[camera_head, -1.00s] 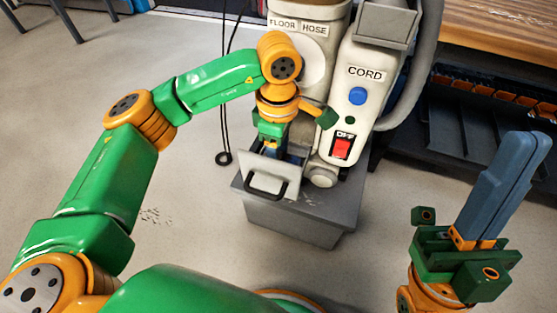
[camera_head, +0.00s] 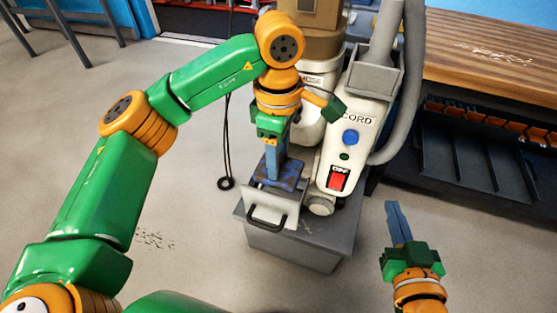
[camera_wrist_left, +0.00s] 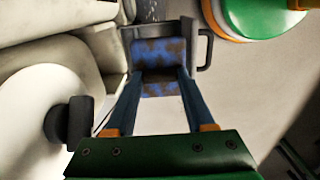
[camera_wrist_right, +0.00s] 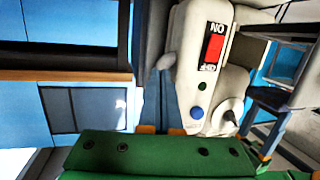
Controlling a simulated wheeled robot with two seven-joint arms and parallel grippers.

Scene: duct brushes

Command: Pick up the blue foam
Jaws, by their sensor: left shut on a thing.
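The blue foam (camera_head: 292,174) is a flat piece with brown stains, at the mouth of the grey box on the machine's front. My left gripper (camera_head: 275,166) points down and is shut on the foam, which also shows between its fingers in the left wrist view (camera_wrist_left: 160,54). The foam shows above the box's light front panel (camera_head: 268,210) with its black handle. I cannot tell whether it is fully clear of the box. My right gripper (camera_head: 397,222) is shut and empty, right of the machine. Its fingers also show close together in the right wrist view (camera_wrist_right: 160,75).
The cream machine (camera_head: 350,135) stands behind the box (camera_head: 290,245), with a red switch (camera_head: 339,178), a blue knob and a thick grey hose (camera_head: 412,90). A wooden bench (camera_head: 490,65) with dark trays is at the right.

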